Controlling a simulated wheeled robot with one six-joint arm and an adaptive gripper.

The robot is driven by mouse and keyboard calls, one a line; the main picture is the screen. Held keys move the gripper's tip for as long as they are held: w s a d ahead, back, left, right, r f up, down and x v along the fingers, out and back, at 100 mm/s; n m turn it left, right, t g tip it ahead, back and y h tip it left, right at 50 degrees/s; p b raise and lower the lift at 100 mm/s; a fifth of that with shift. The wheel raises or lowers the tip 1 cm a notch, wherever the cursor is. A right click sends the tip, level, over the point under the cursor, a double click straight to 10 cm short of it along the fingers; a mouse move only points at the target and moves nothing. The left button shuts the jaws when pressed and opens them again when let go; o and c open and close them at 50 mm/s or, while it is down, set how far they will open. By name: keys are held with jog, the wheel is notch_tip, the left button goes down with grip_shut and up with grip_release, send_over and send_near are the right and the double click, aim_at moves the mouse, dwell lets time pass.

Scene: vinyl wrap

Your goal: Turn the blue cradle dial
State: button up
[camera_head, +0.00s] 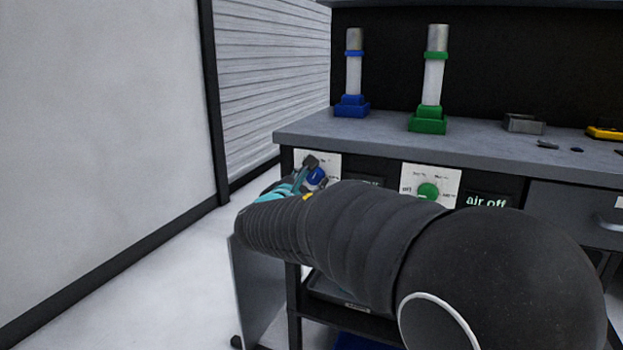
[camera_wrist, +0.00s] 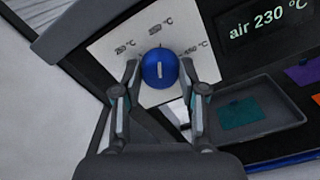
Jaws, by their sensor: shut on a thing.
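The blue dial (camera_wrist: 159,70) sits on a white panel (camera_wrist: 120,48) marked with several temperatures in °C, and it has a pale pointer mark. My gripper (camera_wrist: 160,82) is shut on the dial, with one finger on each side of it in the wrist view. The head view shows the blue dial (camera_head: 316,177) partly hidden behind my gripper (camera_head: 312,170) at the bench's front left. A display (camera_wrist: 268,22) beside the panel reads "air 230 °C". The blue cradle (camera_head: 352,107) stands on the bench above, holding an upright pale tube with a metallic top.
A green dial (camera_head: 428,191) on its own panel and a display (camera_head: 487,203) reading "air off" are to the right. A green cradle (camera_head: 428,122) stands on the grey bench top (camera_head: 385,130). A grey tray (camera_wrist: 262,92) lies below the blue dial's panel. Open floor lies left.

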jog(key=n+p, duration=0.5)
jog(key=n, duration=0.1)
jog(key=shift+a+r+p, duration=0.1)
jog(key=shift+r+p, duration=0.2)
jog(key=shift+p, duration=0.1)
jog(key=n+p, duration=0.4)
jog(key=n, duration=0.1)
jog(key=shift+a+f, duration=0.1)
jog(key=n, duration=0.2)
jog(key=shift+f+n, duration=0.15)
jog(key=shift+n, duration=0.25)
jog(key=n, duration=0.3)
jog(key=shift+w+n, duration=0.1)
jog(key=shift+n, duration=0.2)
jog(key=n, duration=0.5)
jog(key=shift+a+f+n, duration=0.1)
jog(key=shift+f+n, duration=0.05)
jog(key=shift+n, duration=0.25)
jog(key=o, duration=1.1)
